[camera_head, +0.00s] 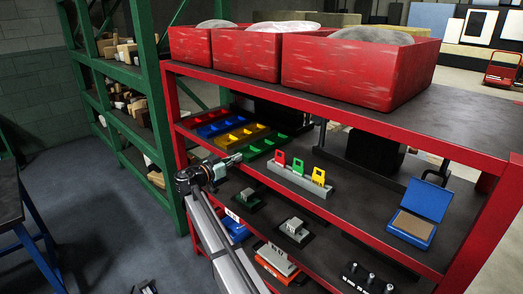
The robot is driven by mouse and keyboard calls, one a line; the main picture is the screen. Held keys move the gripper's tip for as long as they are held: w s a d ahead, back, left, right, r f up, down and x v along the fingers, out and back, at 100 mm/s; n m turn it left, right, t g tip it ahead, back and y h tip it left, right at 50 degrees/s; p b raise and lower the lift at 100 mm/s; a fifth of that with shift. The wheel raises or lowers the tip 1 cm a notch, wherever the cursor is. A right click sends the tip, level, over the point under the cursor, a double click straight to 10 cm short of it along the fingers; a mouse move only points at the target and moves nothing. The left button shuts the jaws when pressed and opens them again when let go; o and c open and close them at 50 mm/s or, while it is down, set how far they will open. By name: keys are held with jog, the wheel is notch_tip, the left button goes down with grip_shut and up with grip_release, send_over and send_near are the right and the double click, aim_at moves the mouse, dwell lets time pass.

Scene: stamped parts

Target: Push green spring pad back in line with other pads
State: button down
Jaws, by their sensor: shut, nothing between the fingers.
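A grey bar (300,182) lies on the middle shelf of the red rack. At this size I cannot tell how far the green pad sits out of line. My gripper (238,158) is shut and empty. It appears left of the bar, in front of the green tray, apart from the pads.
Divided trays in blue, red, yellow and green (264,146) lie left of the bar. An open blue box (420,213) stands to the right, with bare shelf between. Red bins (350,70) fill the shelf above. Small parts (293,232) sit on the shelf below.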

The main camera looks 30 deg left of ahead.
jog(key=shift+w+d+b, duration=0.1)
jog(key=shift+w+b, duration=0.2)
jog(key=shift+b, duration=0.5)
jog(key=shift+s, duration=0.1)
dwell(0.5)
jog(key=b+v, duration=0.5)
jog(key=v, duration=0.4)
jog(key=shift+s, duration=0.4)
dwell(0.4)
